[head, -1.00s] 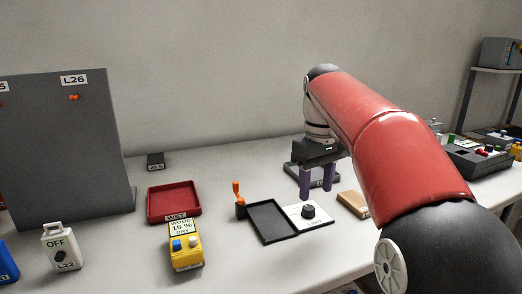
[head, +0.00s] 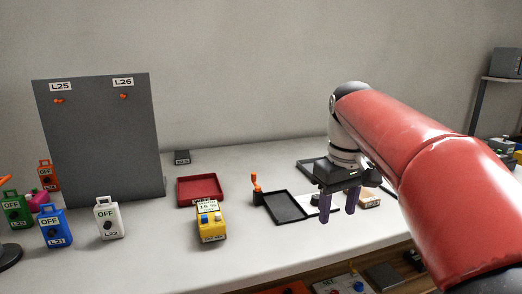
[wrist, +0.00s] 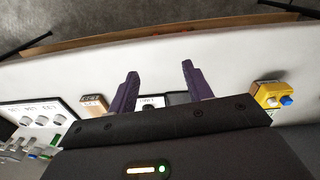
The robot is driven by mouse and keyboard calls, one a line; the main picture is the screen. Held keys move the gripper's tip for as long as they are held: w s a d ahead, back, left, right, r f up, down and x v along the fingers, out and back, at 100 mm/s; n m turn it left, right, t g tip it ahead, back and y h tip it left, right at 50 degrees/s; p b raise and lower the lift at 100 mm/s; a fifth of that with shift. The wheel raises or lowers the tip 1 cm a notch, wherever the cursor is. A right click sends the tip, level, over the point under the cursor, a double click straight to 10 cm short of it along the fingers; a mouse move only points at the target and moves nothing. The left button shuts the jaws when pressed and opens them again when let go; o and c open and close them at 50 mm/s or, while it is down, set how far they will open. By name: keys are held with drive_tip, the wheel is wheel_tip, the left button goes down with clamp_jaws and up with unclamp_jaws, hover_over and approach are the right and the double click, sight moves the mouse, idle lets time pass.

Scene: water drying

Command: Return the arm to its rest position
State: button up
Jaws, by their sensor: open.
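My gripper (head: 338,205) has two purple fingers that stand apart with nothing between them. In the head view it hangs from my red arm, above the front right part of the white table (head: 150,262). It covers part of a small white panel with a dark knob (head: 314,199). In the wrist view the gripper (wrist: 158,85) points over the white tabletop toward the table's front edge, with the fingers apart and empty.
A black tray (head: 285,207), red tray (head: 200,191) and yellow meter (head: 210,222) stand left of my gripper. A wooden block (head: 369,198) is close on its right. Several OFF-labelled tags stand by the grey board (head: 100,135).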

drive_tip(key=s+f+m+t, duration=0.4)
drive_tip(key=s+f, duration=1)
drive_tip(key=s, duration=0.4)
drive_tip(key=shift+s+m+t, duration=0.3)
drive_tip(key=shift+s+t, duration=0.1)
